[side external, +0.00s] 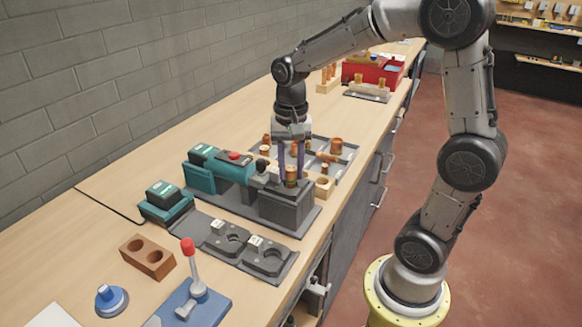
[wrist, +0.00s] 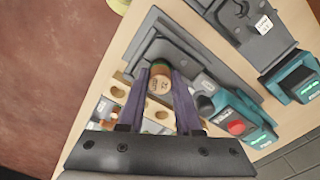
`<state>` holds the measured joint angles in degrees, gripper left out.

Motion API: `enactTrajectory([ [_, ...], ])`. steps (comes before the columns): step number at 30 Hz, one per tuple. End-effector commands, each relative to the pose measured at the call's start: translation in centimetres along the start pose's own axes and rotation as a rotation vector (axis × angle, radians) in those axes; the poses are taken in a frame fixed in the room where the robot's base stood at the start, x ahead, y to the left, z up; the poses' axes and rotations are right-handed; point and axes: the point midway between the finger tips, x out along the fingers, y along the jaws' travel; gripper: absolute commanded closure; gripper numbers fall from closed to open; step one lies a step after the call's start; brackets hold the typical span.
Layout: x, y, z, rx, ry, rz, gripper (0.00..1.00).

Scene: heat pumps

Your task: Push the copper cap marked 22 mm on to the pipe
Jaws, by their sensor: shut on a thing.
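A copper cap (side external: 291,172) sits between the purple fingers of my gripper (side external: 291,178), directly above the dark grey clamp block (side external: 287,208). In the wrist view the cap (wrist: 159,84) shows its round end with a small dark marking, too small to read surely. My gripper (wrist: 160,80) is shut on the cap, one finger on each side. Orange and green show just beyond the cap, at the block. The pipe is mostly hidden by the cap and fingers, so I cannot tell how far the cap is over it.
A teal tool with a red button (side external: 233,156) lies left of the block. A grey tray of copper fittings (side external: 346,153) and a wooden holed block (side external: 324,187) stand close behind. Grey jaw holders (side external: 262,257) and a red-knobbed lever (side external: 190,285) are in front.

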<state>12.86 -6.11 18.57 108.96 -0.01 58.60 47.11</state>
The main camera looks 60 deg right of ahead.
Motion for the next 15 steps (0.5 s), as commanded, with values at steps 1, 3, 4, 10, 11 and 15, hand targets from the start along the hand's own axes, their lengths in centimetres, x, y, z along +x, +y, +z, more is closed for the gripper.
enactTrajectory([
  [1, -0.01, -0.01, -0.01, 0.0, 0.0, 0.0, 1.0],
  [3, 0.0, -0.01, -0.01, 0.0, 0.0, 0.0, 1.0],
  [4, 0.02, -0.01, -0.01, 0.0, 0.0, 0.0, 1.0],
  [10, 0.31, 0.0, 0.0, 0.0, -0.001, 0.001, 1.0],
  [11, 0.37, 0.0, 0.0, 0.0, -0.001, 0.001, 1.0],
  [15, 0.63, -0.01, -0.01, 0.0, 0.0, 0.0, 1.0],
])
